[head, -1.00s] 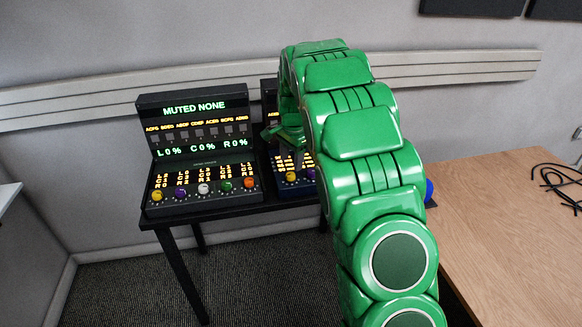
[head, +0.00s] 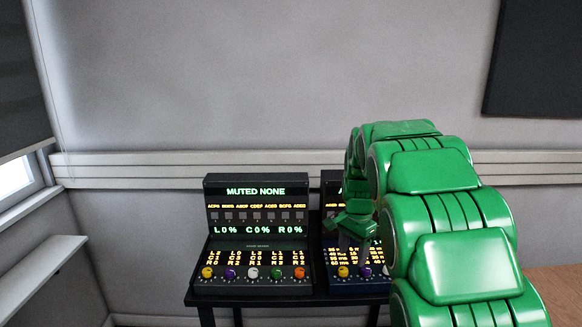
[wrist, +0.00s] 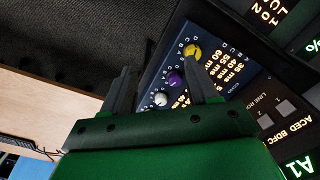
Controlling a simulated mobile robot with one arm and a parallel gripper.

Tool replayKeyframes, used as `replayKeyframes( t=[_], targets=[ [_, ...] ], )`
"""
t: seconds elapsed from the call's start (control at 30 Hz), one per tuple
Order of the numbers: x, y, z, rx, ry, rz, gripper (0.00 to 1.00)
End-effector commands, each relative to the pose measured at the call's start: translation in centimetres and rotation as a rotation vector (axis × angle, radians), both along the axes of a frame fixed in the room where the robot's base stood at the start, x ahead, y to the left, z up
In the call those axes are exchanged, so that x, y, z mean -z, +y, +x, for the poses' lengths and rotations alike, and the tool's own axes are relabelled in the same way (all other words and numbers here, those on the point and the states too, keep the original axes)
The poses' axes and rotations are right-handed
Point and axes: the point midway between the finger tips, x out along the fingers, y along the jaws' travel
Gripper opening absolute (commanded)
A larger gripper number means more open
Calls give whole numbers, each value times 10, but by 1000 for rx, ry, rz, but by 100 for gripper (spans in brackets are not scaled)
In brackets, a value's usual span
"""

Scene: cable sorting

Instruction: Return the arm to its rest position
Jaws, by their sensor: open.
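My green arm (head: 450,215) reaches forward from the lower right in the head view and bends down at its far end. My gripper (wrist: 160,92) shows in the wrist view with its two dark fingers spread apart and nothing between them. It hangs over or just in front of the right-hand console (wrist: 225,75), near its yellow, purple and white knobs. I cannot tell the exact gap to the panel. In the head view my arm hides much of that console, and the fingertips are hard to make out.
A black console reading "MUTED NONE" (head: 258,240) stands left of my arm on a dark table (head: 206,312). A wooden table (head: 560,285) is at the lower right. A window ledge (head: 40,272) is at the left. A wall rail (head: 130,170) runs behind.

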Motion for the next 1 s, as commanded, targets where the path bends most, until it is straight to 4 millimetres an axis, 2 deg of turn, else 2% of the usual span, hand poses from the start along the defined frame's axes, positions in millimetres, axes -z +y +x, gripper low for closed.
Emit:
replayKeyframes(
  t=[0.1, 0.47, 1.0],
  targets=[
    [-14, 2, -28, -53, 9, -5, 59],
    [-44, 7, -112, -218, 39, -9, 59],
    [-64, 18, -247, -485, 88, 6, 59]
  ],
)
